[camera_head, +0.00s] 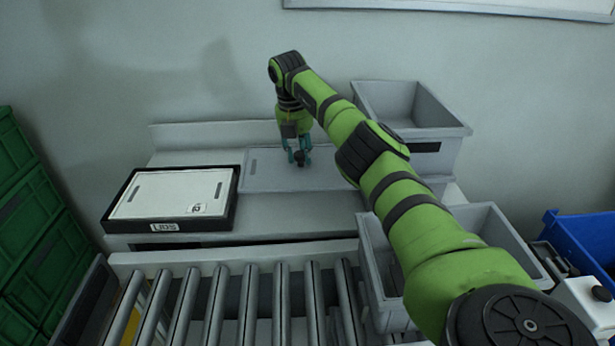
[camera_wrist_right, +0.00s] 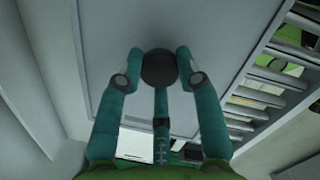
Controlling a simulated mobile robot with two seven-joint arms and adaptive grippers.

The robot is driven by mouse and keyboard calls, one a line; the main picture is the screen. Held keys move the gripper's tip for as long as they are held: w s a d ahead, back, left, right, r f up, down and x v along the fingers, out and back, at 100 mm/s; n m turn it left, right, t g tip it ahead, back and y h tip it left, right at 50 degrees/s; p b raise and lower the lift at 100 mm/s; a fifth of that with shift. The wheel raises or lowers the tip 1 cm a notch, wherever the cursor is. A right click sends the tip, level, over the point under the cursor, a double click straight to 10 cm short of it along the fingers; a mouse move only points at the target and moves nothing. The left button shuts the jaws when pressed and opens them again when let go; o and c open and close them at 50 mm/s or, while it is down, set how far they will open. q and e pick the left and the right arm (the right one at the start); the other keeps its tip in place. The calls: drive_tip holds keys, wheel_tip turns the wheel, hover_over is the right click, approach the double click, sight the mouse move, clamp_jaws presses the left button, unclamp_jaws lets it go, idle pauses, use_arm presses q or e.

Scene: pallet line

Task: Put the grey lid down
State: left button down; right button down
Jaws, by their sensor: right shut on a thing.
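The grey lid (camera_head: 262,180) is a flat panel at the middle of the bench, right of the black LIDS tray (camera_head: 228,212). It also shows in the right wrist view (camera_wrist_right: 112,65). My right gripper (camera_head: 299,158) points down over the lid, its teal fingers closed around the lid's dark round knob (camera_wrist_right: 158,69). The lid looks level, at or just above the bench top; I cannot tell whether it touches. My green right arm hides the lid's right end. My left gripper is not in view.
A pale lid (camera_head: 165,192) lies in the LIDS tray. A grey crate (camera_head: 440,134) stands at the back right, another (camera_head: 505,222) in front, partly behind my arm. Rollers (camera_head: 235,300) run along the front. Green crates (camera_head: 40,240) stand left, a blue bin (camera_head: 585,235) right.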

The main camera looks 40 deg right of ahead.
wheel_tip(320, 180, down, 10)
drive_tip(key=shift+r+p, duration=0.15)
drive_tip(key=shift+p, duration=0.35)
drive_tip(key=shift+f, duration=0.25)
drive_tip(key=shift+f, duration=0.3)
drive_tip(key=c, duration=0.8)
unclamp_jaws()
drive_tip(key=shift+c, duration=0.2)
drive_tip(key=shift+r, duration=0.15)
